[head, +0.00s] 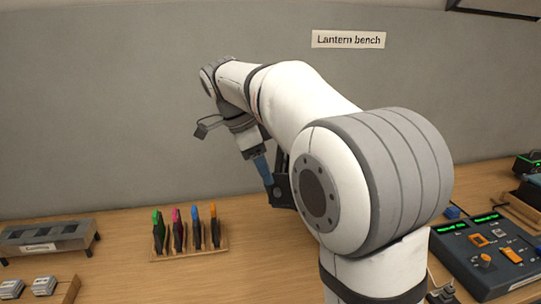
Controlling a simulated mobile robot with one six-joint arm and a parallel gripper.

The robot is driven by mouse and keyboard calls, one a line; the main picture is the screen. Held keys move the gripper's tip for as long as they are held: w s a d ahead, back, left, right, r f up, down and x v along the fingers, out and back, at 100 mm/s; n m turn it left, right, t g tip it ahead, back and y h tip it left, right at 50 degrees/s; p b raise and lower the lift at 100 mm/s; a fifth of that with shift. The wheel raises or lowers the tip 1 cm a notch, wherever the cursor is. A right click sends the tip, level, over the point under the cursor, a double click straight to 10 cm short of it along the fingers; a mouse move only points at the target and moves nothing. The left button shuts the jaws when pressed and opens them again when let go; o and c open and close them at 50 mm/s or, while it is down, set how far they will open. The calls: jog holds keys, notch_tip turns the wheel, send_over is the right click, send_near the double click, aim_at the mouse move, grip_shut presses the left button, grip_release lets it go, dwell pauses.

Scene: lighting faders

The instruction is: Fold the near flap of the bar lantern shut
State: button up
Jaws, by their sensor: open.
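My gripper (267,180) hangs from my wrist with its blue fingers pointing down and slightly right. Only a narrow side view of the fingers shows, with nothing visible held between them. Right by the fingertips stands a dark thing (281,194) with an upright plate, which looks like the bar lantern. My arm hides its right part. I cannot tell the near flap apart, nor whether the fingers touch it.
A wooden rack (190,254) holds several dark tools with coloured tops. A grey slotted block (48,238) stands at left. A fader console (486,252) with green displays lies at right. A "Lantern bench" sign (348,39) hangs on the wall. Bare bench lies between rack and block.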

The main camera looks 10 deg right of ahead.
aim_at(276, 190)
jog(key=shift+m, duration=0.7)
jog(key=f, duration=0.1)
jog(key=d+f, duration=0.1)
jog(key=f, duration=0.1)
jog(key=w+d+f, duration=0.1)
jog(key=f, duration=0.1)
jog(key=shift+w+d+f+p, duration=0.1)
jog(key=shift+d+f+p, duration=0.15)
jog(key=shift+p, duration=0.1)
jog(key=shift+c, duration=0.3)
jog(key=c, duration=0.8)
jog(key=shift+b, duration=0.35)
